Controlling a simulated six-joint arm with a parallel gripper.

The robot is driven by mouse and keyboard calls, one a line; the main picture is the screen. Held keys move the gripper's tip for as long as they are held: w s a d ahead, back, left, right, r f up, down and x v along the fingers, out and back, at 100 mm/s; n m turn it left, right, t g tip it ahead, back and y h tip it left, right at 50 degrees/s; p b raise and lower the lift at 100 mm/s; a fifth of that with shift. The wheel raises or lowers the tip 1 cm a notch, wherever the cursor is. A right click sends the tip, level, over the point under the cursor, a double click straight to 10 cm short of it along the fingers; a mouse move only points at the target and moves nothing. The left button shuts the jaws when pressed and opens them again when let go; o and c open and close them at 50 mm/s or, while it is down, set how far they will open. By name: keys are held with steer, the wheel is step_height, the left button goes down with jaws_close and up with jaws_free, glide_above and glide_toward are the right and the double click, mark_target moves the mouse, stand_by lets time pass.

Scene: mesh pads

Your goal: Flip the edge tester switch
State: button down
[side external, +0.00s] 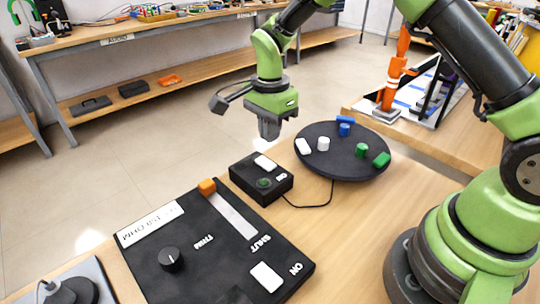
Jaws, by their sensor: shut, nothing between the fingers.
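My gripper (269,134) hangs pointing down above the far side of a small black box (240,179), shut and empty. It appears apart from the box. The box carries a white rocker switch (264,162), a round green button (263,183) and a small white label. A larger black panel (215,268) at the front left carries another white switch (266,276) marked ON, a black knob (171,259) and a slider with an orange handle (207,187). No readable label shows which one is the edge tester.
A round black disc (345,172) right of the small box holds white, blue and green pieces. A black cable runs from the box towards the disc. A grey device (75,274) stands at the front left. Bare wooden tabletop (350,225) lies between the panel and my base.

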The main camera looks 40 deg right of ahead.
mark_target(266, 162)
step_height(266, 162, down, 7)
steer(key=shift+r, duration=0.15)
stand_by(0.4)
steer(key=shift+f, duration=0.25)
steer(key=shift+w+r, duration=0.4)
steer(key=shift+w, duration=0.3)
step_height(266, 162, up, 14)
steer(key=w, duration=0.2)
